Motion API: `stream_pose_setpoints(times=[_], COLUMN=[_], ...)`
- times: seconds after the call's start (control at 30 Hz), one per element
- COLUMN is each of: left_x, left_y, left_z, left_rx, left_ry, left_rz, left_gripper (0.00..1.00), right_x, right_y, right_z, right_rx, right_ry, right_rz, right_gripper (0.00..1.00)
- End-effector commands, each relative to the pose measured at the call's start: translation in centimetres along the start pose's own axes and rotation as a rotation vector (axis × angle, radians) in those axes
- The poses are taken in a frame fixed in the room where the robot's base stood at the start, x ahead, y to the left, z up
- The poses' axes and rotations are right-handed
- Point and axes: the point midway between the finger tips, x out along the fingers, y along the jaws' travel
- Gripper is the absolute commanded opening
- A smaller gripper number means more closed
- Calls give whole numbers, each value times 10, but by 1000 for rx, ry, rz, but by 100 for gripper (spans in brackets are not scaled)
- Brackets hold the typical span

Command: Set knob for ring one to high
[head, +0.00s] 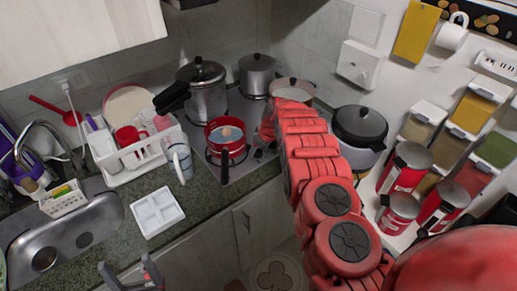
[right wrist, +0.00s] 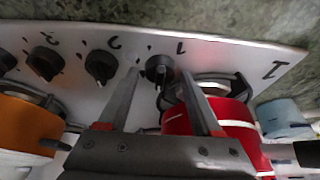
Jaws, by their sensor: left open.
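The black knob marked 1 (right wrist: 160,69) sits on the silver stove panel in the right wrist view. My right gripper (right wrist: 159,72) is open, one finger on each side of this knob. I see small gaps beside it and cannot tell whether a finger touches it. The knobs marked 2 (right wrist: 101,66) and 3 (right wrist: 45,63) are to its left. In the head view the stove (head: 238,170) is at the middle; my red right arm reaches over to it and hides the right gripper. My left gripper (head: 129,274) is open and empty at the bottom.
A red pot (head: 225,138) stands on the stove, close to the right gripper in the wrist view (right wrist: 218,115). A pressure cooker (head: 207,98) and grey pot (head: 257,76) are behind. A white tray (head: 157,212), dish rack (head: 133,153) and sink (head: 75,238) lie left.

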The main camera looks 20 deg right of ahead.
Motion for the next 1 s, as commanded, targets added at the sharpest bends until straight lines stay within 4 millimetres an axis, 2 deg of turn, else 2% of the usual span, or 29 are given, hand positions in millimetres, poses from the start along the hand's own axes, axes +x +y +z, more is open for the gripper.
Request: stream_pose_setpoints(times=[0.03,0.33,0.67,1.0], left_x=[0,0,-2,-1], left_y=[0,0,0,0], left_z=[0,0,0,0], left_rx=[0,0,0,0], left_ry=[0,0,0,0], left_rz=[0,0,0,0], left_gripper=[80,80,80,80], right_x=[0,0,0,0], right_y=[0,0,0,-3], right_z=[0,0,-1,0], right_rx=[0,0,36,230], right_ry=[0,0,1,-2], right_rz=[0,0,14,94], right_gripper=[55,1,0,0])
